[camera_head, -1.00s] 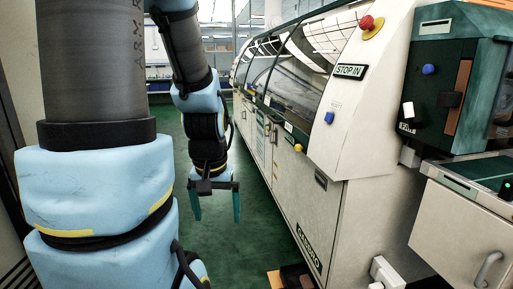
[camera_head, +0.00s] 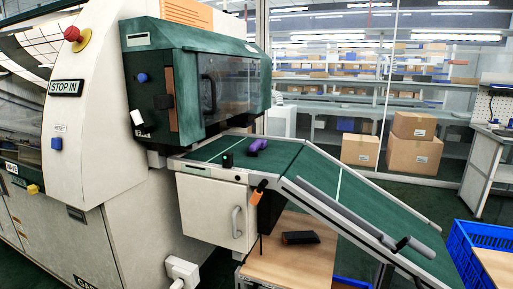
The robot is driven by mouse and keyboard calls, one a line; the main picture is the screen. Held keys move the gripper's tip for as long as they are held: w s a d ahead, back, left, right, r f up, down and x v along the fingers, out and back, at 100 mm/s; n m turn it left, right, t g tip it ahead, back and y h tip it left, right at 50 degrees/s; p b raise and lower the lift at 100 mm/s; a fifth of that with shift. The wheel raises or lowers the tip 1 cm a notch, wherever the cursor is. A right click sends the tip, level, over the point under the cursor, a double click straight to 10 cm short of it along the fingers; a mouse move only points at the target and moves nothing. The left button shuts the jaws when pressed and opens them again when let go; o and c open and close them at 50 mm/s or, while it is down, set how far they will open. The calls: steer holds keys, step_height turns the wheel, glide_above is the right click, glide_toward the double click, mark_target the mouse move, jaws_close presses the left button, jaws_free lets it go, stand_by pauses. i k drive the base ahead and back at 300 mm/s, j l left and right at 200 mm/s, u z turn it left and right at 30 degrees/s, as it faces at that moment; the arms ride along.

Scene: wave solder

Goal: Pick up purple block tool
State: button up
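A small purple block tool (camera_head: 258,145) lies on the green top of the conveyor table (camera_head: 212,174), just in front of the green-hooded machine outlet. A small black object (camera_head: 227,160) stands to its left on the same surface. My gripper is outside the current view, so its distance from the tool and its state do not show.
The large cream machine (camera_head: 105,190) with a red stop button (camera_head: 72,33) fills the left. A green ramp (camera_head: 350,190) slopes down to the right. Below are a wooden shelf (camera_head: 290,262) with a black object (camera_head: 300,238) and a blue crate (camera_head: 462,245). Cardboard boxes (camera_head: 413,150) stand behind.

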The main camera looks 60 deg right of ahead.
mark_target(259, 143)
steer(key=z, duration=1.8)
